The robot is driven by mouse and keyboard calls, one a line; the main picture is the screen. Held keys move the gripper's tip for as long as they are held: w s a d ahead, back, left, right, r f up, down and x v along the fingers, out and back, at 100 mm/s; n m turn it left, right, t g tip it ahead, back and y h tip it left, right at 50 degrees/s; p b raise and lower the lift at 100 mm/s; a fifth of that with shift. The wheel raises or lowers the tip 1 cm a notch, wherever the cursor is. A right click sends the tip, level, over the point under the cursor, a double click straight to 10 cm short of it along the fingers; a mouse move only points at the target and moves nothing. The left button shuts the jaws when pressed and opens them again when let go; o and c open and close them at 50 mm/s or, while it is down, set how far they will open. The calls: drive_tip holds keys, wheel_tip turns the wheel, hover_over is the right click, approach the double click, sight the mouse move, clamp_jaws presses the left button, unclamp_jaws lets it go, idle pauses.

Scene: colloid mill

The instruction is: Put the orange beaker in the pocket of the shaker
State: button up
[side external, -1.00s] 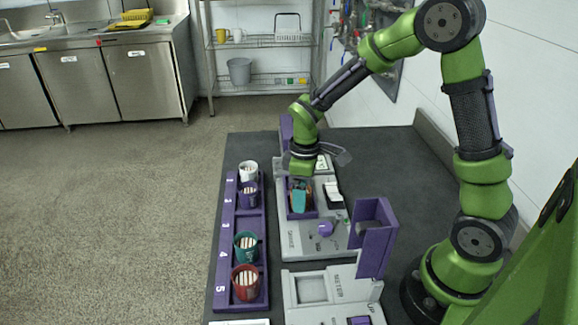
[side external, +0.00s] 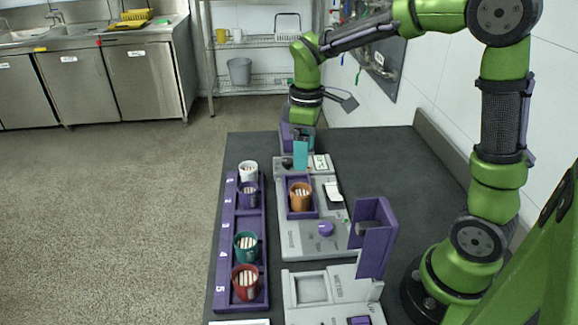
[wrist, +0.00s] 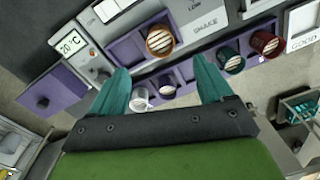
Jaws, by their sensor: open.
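The orange beaker (side external: 300,197) stands upright in the purple-rimmed pocket of the grey shaker (side external: 312,237). It holds white sticks, and it also shows in the wrist view (wrist: 160,41). My gripper (side external: 300,155) is above and behind the shaker in the side view, apart from the beaker. In the wrist view its two teal fingers (wrist: 162,75) are spread wide with nothing between them in their grasp.
A purple rack (side external: 226,262) left of the shaker holds a white beaker (side external: 248,171), a purple beaker (side external: 248,194), a green beaker (side external: 246,246) and a red beaker (side external: 246,282). An upright purple holder (side external: 374,235) stands right of the shaker. Grey bench is clear at the back right.

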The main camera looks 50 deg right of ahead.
drive_tip(key=s+a+r+m+t, duration=0.2)
drive_tip(key=s+r+m+t, duration=0.1)
drive_tip(key=s, duration=0.3)
drive_tip(key=s+a+r+m+t+y, duration=0.1)
drive_tip(key=s+a+r+m+t, duration=0.1)
drive_tip(key=s+r+m+t, duration=0.2)
drive_tip(key=s+m, duration=0.2)
drive_tip(key=s, duration=0.1)
drive_tip(key=shift+a+y, duration=0.25)
drive_tip(key=shift+y, duration=0.05)
drive_tip(key=shift+c, duration=0.3)
idle(0.3)
